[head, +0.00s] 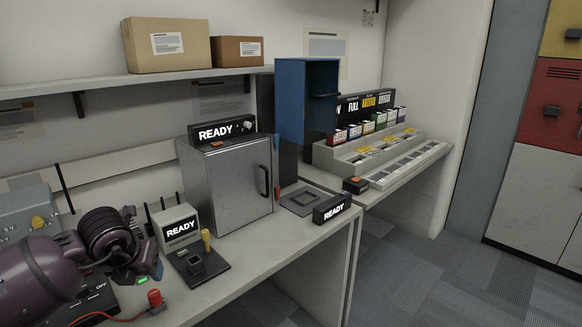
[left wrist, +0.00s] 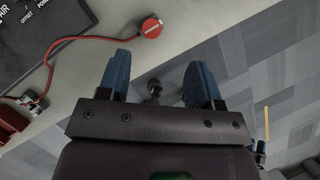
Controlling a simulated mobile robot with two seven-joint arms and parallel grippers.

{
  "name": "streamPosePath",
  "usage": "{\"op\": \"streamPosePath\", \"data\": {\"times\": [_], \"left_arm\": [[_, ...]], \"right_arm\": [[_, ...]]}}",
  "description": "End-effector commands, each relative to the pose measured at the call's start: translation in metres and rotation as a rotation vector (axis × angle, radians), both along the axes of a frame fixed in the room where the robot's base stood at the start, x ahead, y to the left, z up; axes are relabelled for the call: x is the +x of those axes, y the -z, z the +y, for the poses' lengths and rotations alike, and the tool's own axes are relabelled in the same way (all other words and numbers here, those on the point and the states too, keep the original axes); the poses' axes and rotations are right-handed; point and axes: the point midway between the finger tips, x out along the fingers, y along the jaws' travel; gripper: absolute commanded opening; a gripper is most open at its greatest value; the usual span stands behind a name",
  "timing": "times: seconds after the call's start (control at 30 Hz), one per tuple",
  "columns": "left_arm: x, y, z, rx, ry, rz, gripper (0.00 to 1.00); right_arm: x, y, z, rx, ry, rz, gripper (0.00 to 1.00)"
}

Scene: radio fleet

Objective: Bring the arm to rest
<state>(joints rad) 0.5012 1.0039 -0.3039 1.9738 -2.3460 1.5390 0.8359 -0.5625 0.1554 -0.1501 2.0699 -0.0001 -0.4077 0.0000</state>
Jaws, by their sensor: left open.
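My left arm (head: 35,283), dark purple, comes in at the lower left of the head view, over the left end of the bench. Its fingers cannot be made out there. In the left wrist view my left gripper (left wrist: 158,78) shows two blue fingers spread wide apart with nothing between them. Beyond them lie the bench's front edge and the grey floor. My right gripper is in neither view.
A red plug (head: 155,298) on a red cable lies on the bench (head: 285,262) near the arm, beside a black panel (left wrist: 45,30). A small READY unit (head: 177,229), a black fixture (head: 196,266) and a steel cabinet (head: 232,187) stand to the right. Carpet (head: 430,275) is clear.

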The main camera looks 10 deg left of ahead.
Motion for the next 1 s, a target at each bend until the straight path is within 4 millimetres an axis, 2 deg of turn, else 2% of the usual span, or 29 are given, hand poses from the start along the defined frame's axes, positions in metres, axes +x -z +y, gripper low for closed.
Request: {"op": "streamPosePath", "data": {"times": [0.17, 0.3, 0.4, 0.53, 0.67, 0.8, 0.9, 1.0], "left_arm": [[0.01, -0.009, -0.046, -0.203, 0.218, -0.092, 0.59], [0.012, -0.033, -0.095, -0.466, 0.374, -0.196, 0.59], [0.01, -0.052, -0.127, -0.671, 0.439, -0.274, 0.59], [0.003, -0.074, -0.156, -0.946, 0.446, -0.367, 0.59], [-0.002, -0.091, -0.169, -1.215, 0.368, -0.453, 0.59], [-0.004, -0.098, -0.165, -1.477, 0.187, -0.534, 0.59], [-0.004, -0.091, -0.154, -1.639, -0.001, -0.574, 0.59], [-0.005, -0.073, -0.138, -1.771, -0.234, -0.594, 0.59]], "right_arm": [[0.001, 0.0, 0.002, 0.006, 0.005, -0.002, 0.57], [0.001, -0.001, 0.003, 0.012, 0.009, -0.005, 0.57], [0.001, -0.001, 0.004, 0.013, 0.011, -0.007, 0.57], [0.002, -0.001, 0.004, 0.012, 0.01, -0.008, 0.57], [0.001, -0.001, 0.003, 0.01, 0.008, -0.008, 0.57], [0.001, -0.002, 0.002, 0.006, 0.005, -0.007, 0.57], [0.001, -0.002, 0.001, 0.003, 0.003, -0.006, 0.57], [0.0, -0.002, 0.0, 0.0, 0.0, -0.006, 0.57]]}}
